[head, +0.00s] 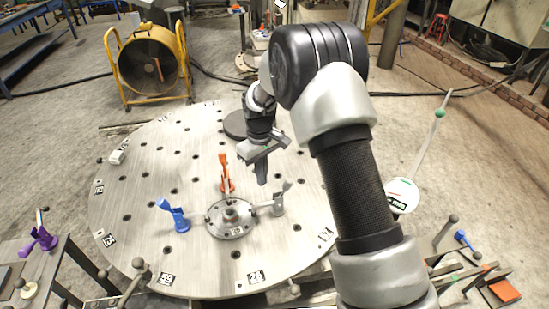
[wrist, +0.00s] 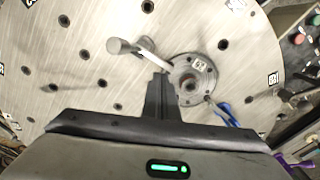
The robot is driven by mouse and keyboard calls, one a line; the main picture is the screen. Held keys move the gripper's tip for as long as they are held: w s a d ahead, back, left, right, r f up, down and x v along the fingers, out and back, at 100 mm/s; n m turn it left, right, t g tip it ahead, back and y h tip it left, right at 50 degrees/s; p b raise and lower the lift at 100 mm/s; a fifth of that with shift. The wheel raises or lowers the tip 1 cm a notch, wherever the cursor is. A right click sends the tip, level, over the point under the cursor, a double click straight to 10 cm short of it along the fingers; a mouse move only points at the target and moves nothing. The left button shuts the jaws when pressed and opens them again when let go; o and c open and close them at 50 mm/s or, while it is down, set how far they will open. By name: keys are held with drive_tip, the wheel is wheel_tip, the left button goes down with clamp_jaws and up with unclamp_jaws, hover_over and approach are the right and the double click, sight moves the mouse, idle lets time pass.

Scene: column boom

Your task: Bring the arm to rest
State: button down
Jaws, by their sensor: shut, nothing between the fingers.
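My gripper (head: 262,172) hangs from my arm above the round metal table (head: 150,245), its fingers together and empty. In the head view it is just behind and right of the round hub (head: 231,217). The grey lever (head: 277,200) is on the hub's right side in the head view. I cannot tell how far the fingertips are above the lever.
A blue lever (head: 174,214) and an orange lever (head: 225,172) stand around the hub. A yellow-framed fan (head: 153,62) is behind the table. A side table with a purple handle (head: 40,238) is at left. A pole with a green ball (head: 439,114) rises at right.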

drive_tip(key=s+d+r+m+t+p, duration=0.1)
drive_tip(key=s+d+r, duration=0.25)
drive_tip(key=r, duration=0.55)
drive_tip(key=s+d+r+m+t+p, duration=0.15)
drive_tip(key=s+r, duration=0.25)
drive_tip(key=r, duration=0.4)
drive_tip(key=s+d+r+m, duration=0.1)
drive_tip(key=s+d+r, duration=0.3)
drive_tip(key=r, duration=0.5)
drive_tip(key=s+d+r+m+t+p, duration=0.1)
drive_tip(key=s+d+r+m, duration=0.1)
drive_tip(key=s, duration=0.7)
drive_tip(key=s+d+r+m+t+p, duration=0.1)
drive_tip(key=s+d+r+m+t, duration=0.1)
drive_tip(key=s, duration=0.7)
wheel_tip(320, 180, up, 3)
drive_tip(key=shift+s+d+f, duration=0.2)
drive_tip(key=shift+s+d, duration=0.05)
drive_tip(key=shift+d, duration=0.35)
drive_tip(key=shift+p, duration=0.3)
